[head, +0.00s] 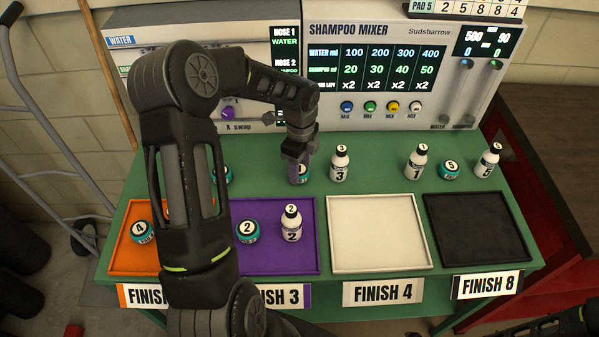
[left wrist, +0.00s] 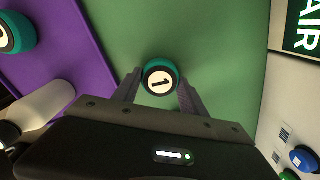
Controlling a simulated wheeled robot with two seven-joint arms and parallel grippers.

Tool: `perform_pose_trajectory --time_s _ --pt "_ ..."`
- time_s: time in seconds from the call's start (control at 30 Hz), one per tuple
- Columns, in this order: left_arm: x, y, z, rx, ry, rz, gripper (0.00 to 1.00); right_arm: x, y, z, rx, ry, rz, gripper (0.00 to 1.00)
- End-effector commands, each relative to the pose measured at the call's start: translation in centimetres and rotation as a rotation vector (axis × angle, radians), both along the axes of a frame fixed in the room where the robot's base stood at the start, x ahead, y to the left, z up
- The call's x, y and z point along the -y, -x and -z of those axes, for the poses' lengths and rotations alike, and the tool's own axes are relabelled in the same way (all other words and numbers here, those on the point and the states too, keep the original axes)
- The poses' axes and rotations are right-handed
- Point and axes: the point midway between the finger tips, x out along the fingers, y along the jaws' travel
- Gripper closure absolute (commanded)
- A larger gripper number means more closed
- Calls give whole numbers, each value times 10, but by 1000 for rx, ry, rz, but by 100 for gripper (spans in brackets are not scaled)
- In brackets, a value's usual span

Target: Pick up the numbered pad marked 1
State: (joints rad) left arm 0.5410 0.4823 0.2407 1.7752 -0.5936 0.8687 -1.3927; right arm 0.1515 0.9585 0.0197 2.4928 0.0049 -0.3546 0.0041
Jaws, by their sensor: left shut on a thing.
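The numbered pad marked 1 (head: 300,177) is a round teal pad with a white top, on the green bench behind the purple tray. In the left wrist view its black 1 (left wrist: 160,81) shows clearly between two dark fingers. My left gripper (head: 298,165) points down over the pad and is shut on it, one finger on each side. The gripper partly hides the pad in the head view. I cannot tell whether the pad is clear of the bench.
Bottle 3 (head: 340,163) stands just right of the held pad. Bottle 1 (head: 416,162), pad 5 (head: 450,169) and bottle 5 (head: 487,160) are farther right. The purple tray (head: 277,265) holds pad 2 and bottle 2. The white tray (head: 377,235) and black tray (head: 475,230) are empty.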

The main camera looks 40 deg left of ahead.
Motion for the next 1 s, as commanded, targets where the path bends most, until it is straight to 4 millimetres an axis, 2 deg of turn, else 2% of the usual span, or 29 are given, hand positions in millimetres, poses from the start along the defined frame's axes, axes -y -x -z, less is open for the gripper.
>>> perform_pose_trajectory --time_s 0.07,0.3,0.63,0.77,1.0 --pt "0 0 0 0 0 0 68 0 0 0 0 0 0 64" --pt "0 0 0 0 0 0 88 0 0 0 0 0 0 64" --pt "0 -1 -4 2 0 0 89 0 0 1 0 0 0 64" --pt "0 -1 -18 4 -2 -1 89 0 0 3 1 -1 -1 64" --pt "-1 -1 -63 6 -2 -1 89 -1 -1 10 4 -2 -1 64"
